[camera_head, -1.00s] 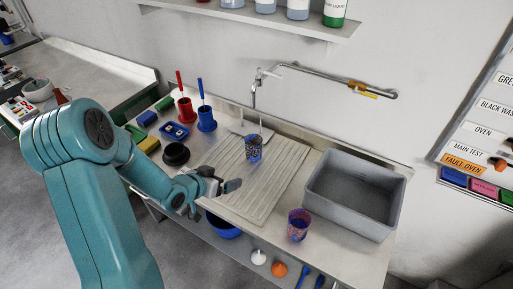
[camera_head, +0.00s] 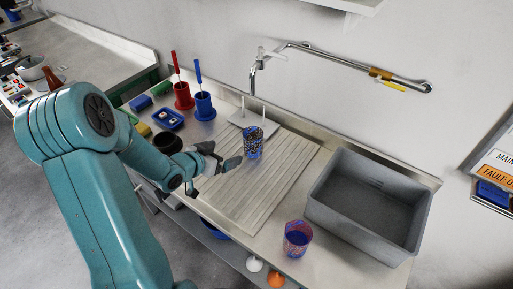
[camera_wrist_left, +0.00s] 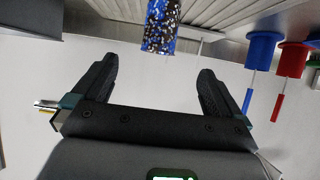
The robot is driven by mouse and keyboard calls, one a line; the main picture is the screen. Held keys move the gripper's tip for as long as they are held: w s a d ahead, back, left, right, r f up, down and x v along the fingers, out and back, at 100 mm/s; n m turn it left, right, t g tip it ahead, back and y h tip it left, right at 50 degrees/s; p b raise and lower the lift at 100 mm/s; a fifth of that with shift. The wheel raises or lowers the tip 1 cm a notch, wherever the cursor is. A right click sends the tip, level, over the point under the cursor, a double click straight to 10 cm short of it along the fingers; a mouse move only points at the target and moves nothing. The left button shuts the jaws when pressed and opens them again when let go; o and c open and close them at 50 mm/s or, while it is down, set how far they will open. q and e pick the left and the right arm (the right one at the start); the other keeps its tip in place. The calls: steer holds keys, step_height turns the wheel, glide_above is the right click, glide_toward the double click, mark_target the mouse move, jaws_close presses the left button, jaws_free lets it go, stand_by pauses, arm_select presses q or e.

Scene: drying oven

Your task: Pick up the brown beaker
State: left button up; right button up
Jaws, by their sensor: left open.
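A speckled beaker in blue, black and brown (camera_head: 253,143) stands upright on the ridged draining board (camera_head: 285,171). It also shows in the left wrist view (camera_wrist_left: 160,26), top centre, beyond the fingertips. My left gripper (camera_head: 224,157) is open and empty, just left of this beaker and apart from it. In the left wrist view its two fingers (camera_wrist_left: 157,70) are spread, with the beaker ahead in line with the gap. A second beaker, blue with red marks (camera_head: 297,239), stands at the counter's front edge. My right gripper is out of view.
A grey basin (camera_head: 370,200) sits at the right. A tap (camera_head: 256,68) rises behind the board. Red (camera_head: 183,97) and blue (camera_head: 204,106) holders with rods and a blue tray (camera_head: 168,119) stand at the back left.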

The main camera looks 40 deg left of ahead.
mark_target(248, 147)
arm_select(q)
steer(key=p+x, duration=0.1)
steer(key=x, duration=0.9)
steer(key=shift+d+f, duration=0.15)
steer(key=shift+w+a+f+p, duration=0.3)
steer(key=shift+w+f, duration=0.2)
steer(key=shift+w, duration=0.15)
steer(key=p+x, duration=0.1)
steer(key=x, duration=0.3)
steer(key=shift+s+f, duration=0.15)
steer(key=shift+f, duration=0.05)
steer(key=shift+w+a+f, duration=0.15)
steer(key=shift+w+f, duration=0.1)
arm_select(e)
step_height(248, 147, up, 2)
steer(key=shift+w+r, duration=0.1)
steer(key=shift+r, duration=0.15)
arm_select(q)
steer(key=shift+c, duration=0.3)
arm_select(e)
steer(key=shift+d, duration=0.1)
